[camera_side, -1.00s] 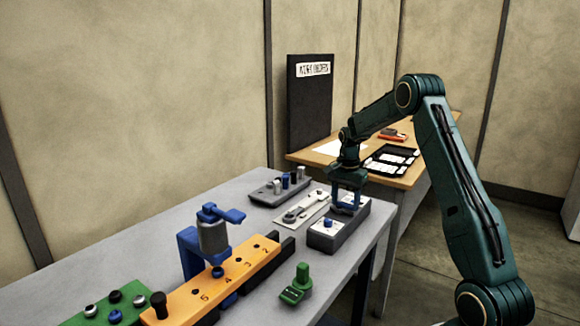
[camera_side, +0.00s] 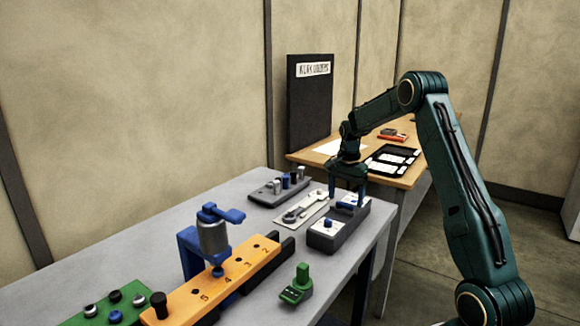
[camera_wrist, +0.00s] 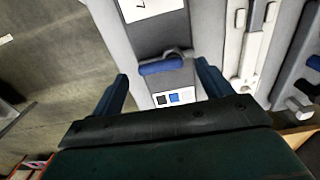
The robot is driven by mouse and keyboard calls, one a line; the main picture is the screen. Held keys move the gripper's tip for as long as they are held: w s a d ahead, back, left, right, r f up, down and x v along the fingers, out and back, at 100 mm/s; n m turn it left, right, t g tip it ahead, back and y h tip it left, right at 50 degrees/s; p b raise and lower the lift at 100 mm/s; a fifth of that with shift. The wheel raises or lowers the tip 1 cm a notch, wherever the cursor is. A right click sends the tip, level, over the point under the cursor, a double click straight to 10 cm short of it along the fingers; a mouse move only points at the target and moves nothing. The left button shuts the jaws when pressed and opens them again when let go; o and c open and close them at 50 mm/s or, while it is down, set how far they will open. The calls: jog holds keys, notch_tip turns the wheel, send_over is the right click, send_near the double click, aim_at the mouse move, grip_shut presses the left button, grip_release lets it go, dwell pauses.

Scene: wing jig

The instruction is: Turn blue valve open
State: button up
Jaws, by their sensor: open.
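The blue valve handle (camera_wrist: 162,66) is a short rounded blue bar on the grey valve box. In the wrist view it lies nearly crosswise between my two fingertips, with a gap to each. In the side view the blue handle (camera_side: 347,204) shows only partly below my gripper.
A pale plate with a lever (camera_side: 302,208) and a grey block with several pegs (camera_side: 278,187) stand left of the box. A green part (camera_side: 297,285), an orange numbered rail (camera_side: 215,280) and a blue clamp stand (camera_side: 190,253) are nearer. A wooden table (camera_side: 415,172) is behind.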

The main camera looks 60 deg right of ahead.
aim_at(344, 204)
notch_tip(344, 204, up, 12)
dwell(0.5)
jog(key=shift+a+r, duration=0.1)
jog(key=shift+r, duration=0.05)
jog(key=s+a+r+n+t, duration=0.1)
jog(key=s+a+r+n, duration=0.15)
jog(key=a, duration=0.45)
jog(key=s+a+r+n+t+h, duration=0.1)
jog(key=s+a+r+n, duration=0.15)
jog(key=a, duration=0.45)
jog(key=s+a+r+n+t, duration=0.1)
jog(key=s+a+r+n, duration=0.2)
jog(key=a, duration=0.4)
jog(key=s+a+f+n+t+y, duration=0.1)
jog(key=s+a+f+n, duration=0.3)
jog(key=s+a+n, duration=0.6)
jog(key=s+a+t, duration=0.1)
jog(key=s+a, duration=0.1)
jog(key=s, duration=0.2)
jog(key=shift+s+a+f+t, duration=0.15)
jog(key=shift+s+f+t, duration=0.05)
jog(key=shift+f+t, duration=0.15)
